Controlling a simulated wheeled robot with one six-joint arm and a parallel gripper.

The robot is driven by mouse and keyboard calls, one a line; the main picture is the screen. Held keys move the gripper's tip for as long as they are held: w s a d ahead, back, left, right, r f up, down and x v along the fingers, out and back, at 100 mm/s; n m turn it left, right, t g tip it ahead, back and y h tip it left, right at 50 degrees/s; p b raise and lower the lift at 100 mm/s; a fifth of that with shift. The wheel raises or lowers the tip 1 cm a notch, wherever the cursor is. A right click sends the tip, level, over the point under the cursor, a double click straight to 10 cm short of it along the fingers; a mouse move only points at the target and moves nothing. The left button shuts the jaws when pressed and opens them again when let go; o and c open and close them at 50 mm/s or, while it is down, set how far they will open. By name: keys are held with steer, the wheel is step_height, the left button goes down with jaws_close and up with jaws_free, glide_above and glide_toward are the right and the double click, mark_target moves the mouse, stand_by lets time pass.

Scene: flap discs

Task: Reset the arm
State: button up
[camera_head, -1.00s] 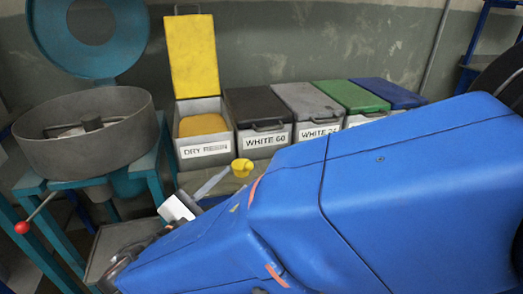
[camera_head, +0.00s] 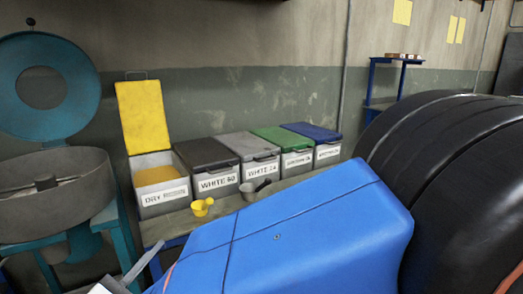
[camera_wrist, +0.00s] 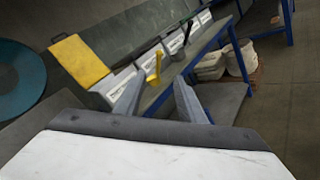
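My gripper (camera_wrist: 157,88) shows in the wrist view with its two grey fingers spread apart and nothing seen held between them.
A dry resin bin (camera_head: 163,205) stands with its yellow lid (camera_head: 144,116) open. Several lidded bins, including White 60 (camera_head: 214,184), stand beside it. A round grey pan (camera_head: 50,200) on a teal frame (camera_head: 115,240) is at left.

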steer(key=w+d+f+m+g+h, duration=0.1)
steer(key=w+d+m+g, duration=0.2)
steer(key=d, duration=0.7)
steer(key=w+d+f+m+g+h, duration=0.1)
steer(key=w+d+m+g+h, duration=0.2)
steer(key=d, duration=0.6)
steer(key=w+d+f+m+g, duration=0.1)
steer(key=w+d+m+g, duration=0.25)
steer(key=d, duration=0.65)
steer(key=s+d+f+m+g+y, duration=0.1)
steer(key=s+d+f+m+y, duration=0.1)
steer(key=s+d+m+y, duration=0.2)
steer(key=s+d+f+m+g+y, duration=0.2)
steer(key=s+d+m+y, duration=0.2)
steer(key=s+d+m, duration=0.5)
steer(key=shift+s+d+f+m, duration=0.35)
steer(key=shift+d+m, duration=1.1)
steer(key=shift+d, duration=2.15)
